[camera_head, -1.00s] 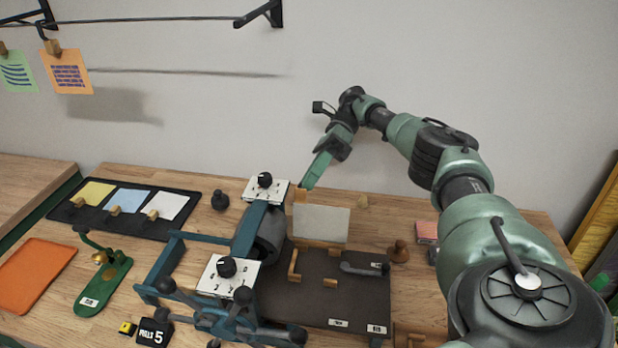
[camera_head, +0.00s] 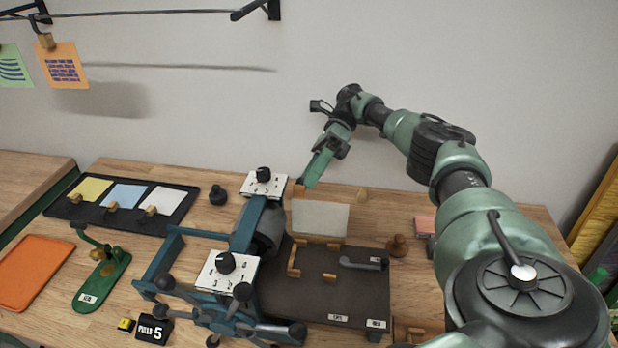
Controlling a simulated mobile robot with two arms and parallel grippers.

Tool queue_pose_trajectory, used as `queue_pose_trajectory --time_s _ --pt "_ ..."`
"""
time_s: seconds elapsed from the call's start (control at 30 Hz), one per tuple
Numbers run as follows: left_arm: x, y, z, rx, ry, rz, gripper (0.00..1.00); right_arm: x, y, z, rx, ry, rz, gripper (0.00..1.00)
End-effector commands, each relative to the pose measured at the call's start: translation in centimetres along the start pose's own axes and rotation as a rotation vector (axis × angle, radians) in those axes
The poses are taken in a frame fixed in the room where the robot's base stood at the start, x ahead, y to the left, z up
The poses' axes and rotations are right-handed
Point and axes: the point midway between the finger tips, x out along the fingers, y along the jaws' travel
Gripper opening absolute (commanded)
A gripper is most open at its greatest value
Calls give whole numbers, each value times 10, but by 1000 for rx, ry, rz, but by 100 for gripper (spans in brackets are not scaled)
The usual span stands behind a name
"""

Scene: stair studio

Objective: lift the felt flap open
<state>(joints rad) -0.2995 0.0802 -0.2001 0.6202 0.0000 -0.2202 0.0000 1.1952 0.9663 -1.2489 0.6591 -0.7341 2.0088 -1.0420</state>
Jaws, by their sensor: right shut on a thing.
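The felt flap (camera_head: 320,218) is a pale grey panel standing raised at the back of the dark press bed (camera_head: 325,292), beside the roller. A wooden strip runs along its lower edge and a small wooden post stands at its left end. My right gripper (camera_head: 306,184) reaches down from the right to the top left corner of the flap and is shut there. The exact contact is small and hard to make out. My left gripper is not in view.
The blue press frame with its dark roller (camera_head: 269,228) stands left of the flap. A black tray (camera_head: 125,205) with coloured sheets, a green stand (camera_head: 102,284) and an orange mat (camera_head: 34,272) lie left. A brown knob (camera_head: 397,246) and pink block (camera_head: 425,226) stand right.

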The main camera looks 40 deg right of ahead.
Motion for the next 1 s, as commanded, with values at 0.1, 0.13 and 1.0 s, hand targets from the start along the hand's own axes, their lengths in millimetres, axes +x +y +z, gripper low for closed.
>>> queue_pose_trajectory --time_s 0.1,0.13,1.0 --pt "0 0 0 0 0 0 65 2 -2 -3 8 7 -2 42" --pt "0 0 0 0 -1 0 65 2 -2 -3 8 7 -2 42" --pt "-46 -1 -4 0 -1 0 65 -67 114 78 0 1 -3 42"
